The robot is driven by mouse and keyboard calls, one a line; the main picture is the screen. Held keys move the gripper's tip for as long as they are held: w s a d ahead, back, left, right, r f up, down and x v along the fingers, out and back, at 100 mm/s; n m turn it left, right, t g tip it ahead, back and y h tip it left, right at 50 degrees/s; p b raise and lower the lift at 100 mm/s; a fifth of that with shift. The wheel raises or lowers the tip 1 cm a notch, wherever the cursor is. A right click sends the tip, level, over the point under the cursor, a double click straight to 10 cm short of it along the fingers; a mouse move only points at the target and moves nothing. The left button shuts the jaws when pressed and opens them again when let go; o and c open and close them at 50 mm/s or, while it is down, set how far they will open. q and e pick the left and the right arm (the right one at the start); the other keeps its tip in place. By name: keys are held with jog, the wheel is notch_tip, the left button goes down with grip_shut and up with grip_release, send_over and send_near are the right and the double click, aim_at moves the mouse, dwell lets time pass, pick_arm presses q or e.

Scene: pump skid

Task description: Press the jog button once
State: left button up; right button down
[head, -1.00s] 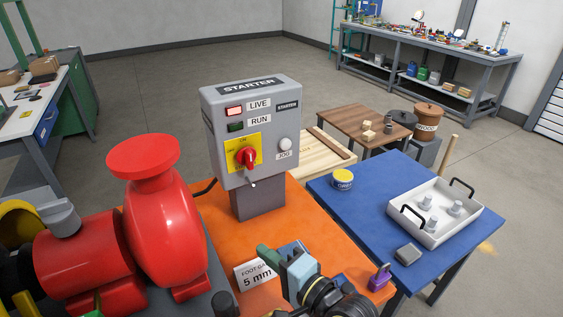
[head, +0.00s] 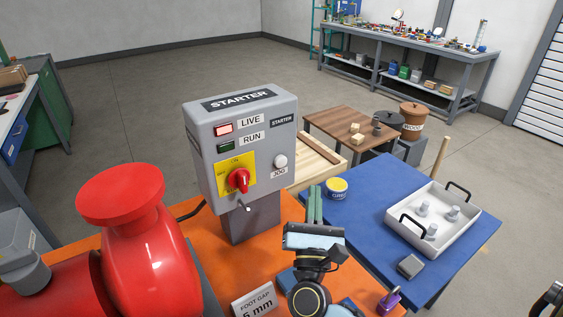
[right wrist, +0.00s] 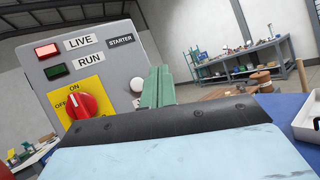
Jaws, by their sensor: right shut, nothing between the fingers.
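The grey starter box (head: 250,135) stands on the orange bench. Its white round jog button (head: 280,160) sits above the JOG label on the right of the front face. The button also shows in the right wrist view (right wrist: 136,85), just left of the fingertips, which partly cover the label. My right gripper (head: 315,192) is shut and empty, with its green fingers together. In the head view it is to the right of and below the button, with a visible gap in the picture. The distance in depth is unclear. My left gripper is not in view.
The red rotary switch (head: 238,181) on its yellow plate is left of the button. The LIVE lamp (head: 223,129) looks lit red; the RUN lamp (head: 226,146) looks dark. A red pump (head: 150,240) fills the left. A blue table (head: 375,205) holds a white tray (head: 398,228).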

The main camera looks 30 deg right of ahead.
jog(key=b, duration=0.2)
send_near(281, 162)
jog(key=w+d+r, duration=0.3)
jog(key=d, duration=0.1)
jog(key=shift+d+r, duration=0.2)
jog(key=shift+d, duration=0.15)
dwell(1.5)
jog(key=shift+w, duration=0.1)
jog(key=shift+w+b, duration=0.35)
jog(key=shift+b, duration=0.15)
